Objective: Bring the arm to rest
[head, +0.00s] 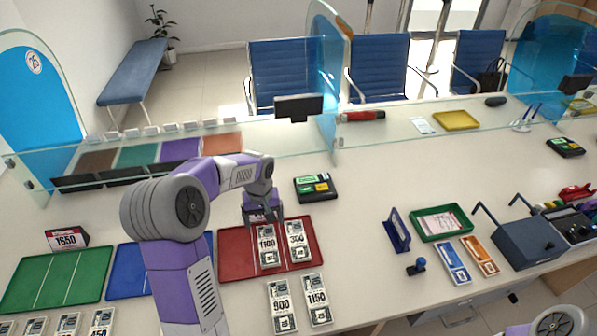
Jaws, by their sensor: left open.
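My left arm rises from the bottom left and bends over the counter. Its gripper (262,220) points down, open, over the far part of the red tray (232,262). Below it a banknote bundle marked 1100 (268,246) lies in that tray, beside a bundle marked 300 (298,242). The fingertips are close to the far end of the 1100 bundle; I cannot tell if they touch. Only a rounded part of my right arm shows at the bottom right corner; its gripper is out of view.
Bundles marked 900 (283,306) and 1150 (317,299) lie in front of the red tray. Blue (126,272) and green (58,278) trays lie to the left. A glass screen (390,136) runs behind. The counter's middle, right of the red tray, is clear.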

